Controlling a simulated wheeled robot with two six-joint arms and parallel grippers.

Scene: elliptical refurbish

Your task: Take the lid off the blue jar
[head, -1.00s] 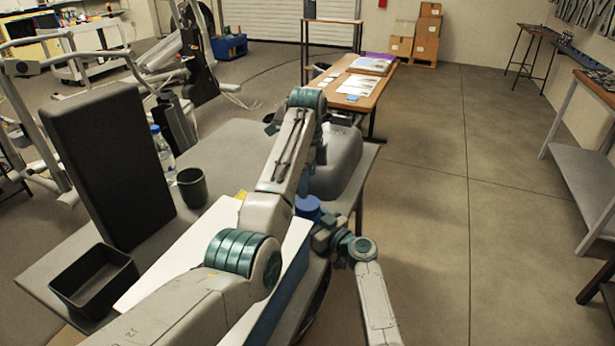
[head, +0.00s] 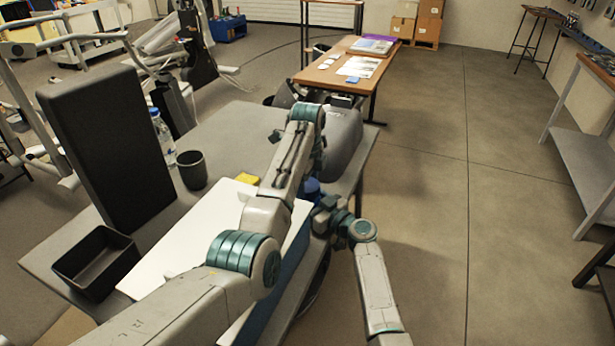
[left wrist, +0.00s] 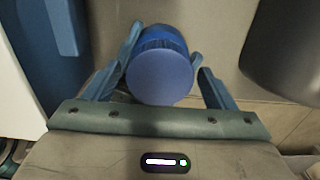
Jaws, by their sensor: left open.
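The blue jar (head: 311,188) stands at the right side of the grey table in the head view, partly hidden by my arm and gripper. In the left wrist view its lid (left wrist: 160,78) is a flat blue disc facing the camera, with a darker ribbed side. My left gripper (head: 320,202) is at the jar in the head view; its fingers are hard to make out there. In the left wrist view the left gripper (left wrist: 166,38) is open, with the jar between its fingers. A small gap shows at the right finger; contact at the left is unclear. My right gripper is not seen.
A white board (head: 185,245) lies left of the jar. A black bin (head: 97,262), a dark cup (head: 192,170), a bottle (head: 163,138) and a tall black panel (head: 108,145) stand farther left. A grey rounded object (head: 345,140) is behind the jar. Open floor lies right.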

